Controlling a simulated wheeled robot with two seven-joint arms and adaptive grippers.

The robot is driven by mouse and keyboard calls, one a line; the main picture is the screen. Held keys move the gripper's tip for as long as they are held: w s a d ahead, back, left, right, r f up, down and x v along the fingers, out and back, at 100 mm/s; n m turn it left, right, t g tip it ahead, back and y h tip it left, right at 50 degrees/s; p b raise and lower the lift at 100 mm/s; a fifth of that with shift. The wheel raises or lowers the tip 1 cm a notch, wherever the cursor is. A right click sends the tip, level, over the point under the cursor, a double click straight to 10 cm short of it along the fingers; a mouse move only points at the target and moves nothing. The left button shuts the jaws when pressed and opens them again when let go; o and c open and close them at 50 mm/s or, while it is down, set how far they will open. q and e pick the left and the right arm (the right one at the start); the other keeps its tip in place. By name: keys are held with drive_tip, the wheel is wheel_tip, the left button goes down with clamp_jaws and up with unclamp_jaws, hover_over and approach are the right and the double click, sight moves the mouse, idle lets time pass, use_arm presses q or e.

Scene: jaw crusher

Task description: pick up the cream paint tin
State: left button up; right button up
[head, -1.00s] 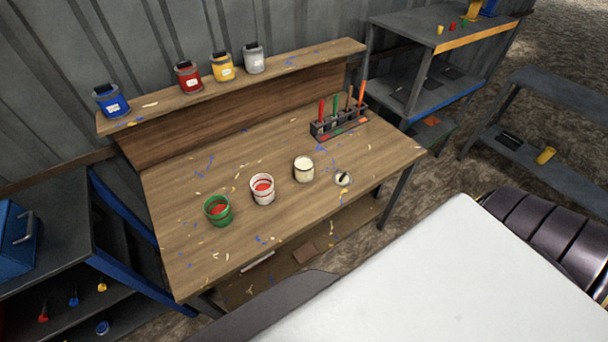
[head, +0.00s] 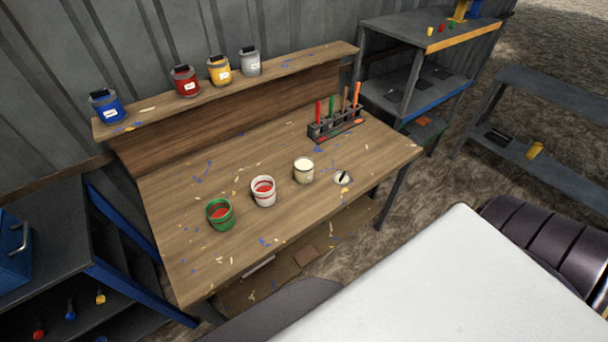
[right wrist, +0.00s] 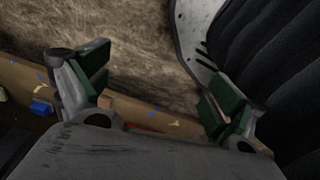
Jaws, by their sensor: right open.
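The cream paint tin (head: 304,170) stands upright on the wooden workbench (head: 225,255), open at the top with cream paint inside. A white tin with red paint (head: 263,191) and a green tin with red paint (head: 220,214) stand to its left. A small dish (head: 343,178) with a dark item on it lies to its right. My right gripper (right wrist: 155,90) shows only in the right wrist view, open and empty, its green-padded fingers wide apart. The cream tin cannot be made out in that view. My left gripper is not in view.
A brush rack (head: 336,124) stands behind the cream tin. A raised shelf (head: 150,115) along the back holds blue, red, yellow and grey pots. Grey shelving (head: 400,35) stands at the right, blue-edged shelving (head: 60,235) at the left. The bench around the tins is fairly clear.

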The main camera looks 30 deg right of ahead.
drive_tip(key=w+a+r+b, duration=0.2)
drive_tip(key=w+r+b, duration=0.2)
drive_tip(key=w+r, duration=0.85)
drive_tip(key=w+d+r+m+t+b, duration=0.1)
drive_tip(key=w+r+b, duration=0.15)
drive_tip(key=r, duration=0.75)
drive_tip(key=w+r+t+b, duration=0.1)
drive_tip(key=w+r+t, duration=0.15)
drive_tip(key=r, duration=0.75)
drive_tip(key=m+t+h, duration=0.4)
drive_tip(key=m+t, duration=0.1)
drive_tip(key=t, duration=0.3)
approach(307, 176)
drive_tip(key=shift+a+f+g+b, duration=0.1)
drive_tip(key=shift+a+g+b, duration=0.15)
drive_tip(key=shift+b, duration=0.15)
drive_tip(key=shift+w+d, duration=0.2)
drive_tip(key=shift+w, duration=0.1)
drive_tip(key=shift+r+x, duration=0.1)
drive_tip(key=shift+x, duration=2)
drive_tip(key=shift+r+x, duration=0.15)
drive_tip(key=shift+x, duration=2)
drive_tip(key=shift+d, duration=0.1)
